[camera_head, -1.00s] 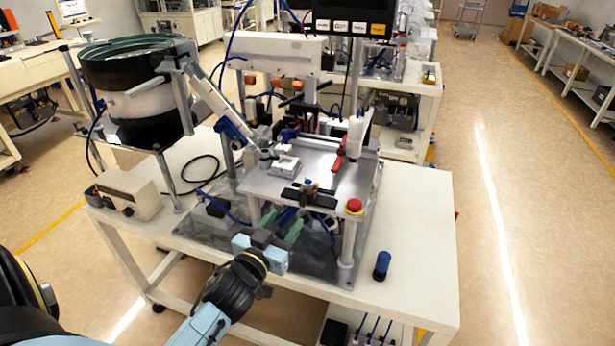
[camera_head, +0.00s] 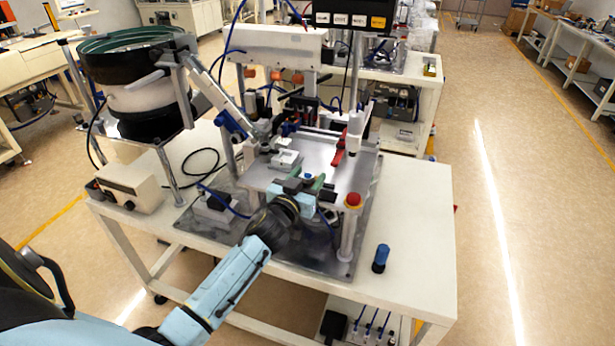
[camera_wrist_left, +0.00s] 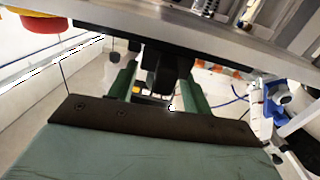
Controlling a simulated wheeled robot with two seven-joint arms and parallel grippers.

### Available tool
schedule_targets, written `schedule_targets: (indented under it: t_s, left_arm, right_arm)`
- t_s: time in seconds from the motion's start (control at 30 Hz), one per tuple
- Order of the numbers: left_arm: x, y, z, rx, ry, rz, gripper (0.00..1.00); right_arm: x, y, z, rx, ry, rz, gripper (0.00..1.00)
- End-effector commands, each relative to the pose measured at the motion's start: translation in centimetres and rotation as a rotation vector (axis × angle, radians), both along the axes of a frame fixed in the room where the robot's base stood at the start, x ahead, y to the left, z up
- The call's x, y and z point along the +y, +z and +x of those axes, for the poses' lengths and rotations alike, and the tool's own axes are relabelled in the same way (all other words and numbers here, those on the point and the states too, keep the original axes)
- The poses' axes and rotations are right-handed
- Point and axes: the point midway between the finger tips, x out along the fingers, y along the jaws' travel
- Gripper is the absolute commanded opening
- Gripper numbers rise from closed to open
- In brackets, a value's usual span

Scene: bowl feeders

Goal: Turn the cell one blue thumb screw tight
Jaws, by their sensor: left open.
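A small blue thumb screw (camera_head: 308,176) shows at the front of the raised metal plate (camera_head: 322,153) of the cell on the near table. My left gripper (camera_head: 298,184) reaches in from the front, with its green fingers at the plate's front edge, close around or just before the screw. In the left wrist view the green fingers (camera_wrist_left: 158,92) stand apart, with a black block (camera_wrist_left: 168,68) beyond or between them. The blue screw cannot be made out there. I cannot tell whether a finger touches it. My right gripper is out of view.
A red button (camera_head: 353,199) stands just right of the gripper. A bowl feeder (camera_head: 140,85) with a grey control box (camera_head: 130,187) is at the left. A blue cylindrical object (camera_head: 381,257) stands on the table's right front. The table's right side is otherwise clear.

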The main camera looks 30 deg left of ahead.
Motion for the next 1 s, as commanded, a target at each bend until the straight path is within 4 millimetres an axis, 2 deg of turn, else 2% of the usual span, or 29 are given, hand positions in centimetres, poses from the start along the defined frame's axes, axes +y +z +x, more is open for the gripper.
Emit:
schedule_targets:
  t_s: [0.3,0.63,0.77,1.0]
  left_arm:
    - [0.0,0.0,0.2,0.000,0.000,0.001,0.48]
    - [0.0,0.0,0.2,0.000,0.000,0.001,0.06]
    - [0.1,0.1,0.2,0.002,-0.015,0.003,0.06]
    - [0.2,0.4,0.3,0.003,-0.184,0.009,0.05]
  right_arm:
    - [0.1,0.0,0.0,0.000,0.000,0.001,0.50]
    - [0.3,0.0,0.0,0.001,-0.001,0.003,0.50]
    - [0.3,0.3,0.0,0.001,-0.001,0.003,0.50]
    - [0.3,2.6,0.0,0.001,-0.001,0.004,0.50]
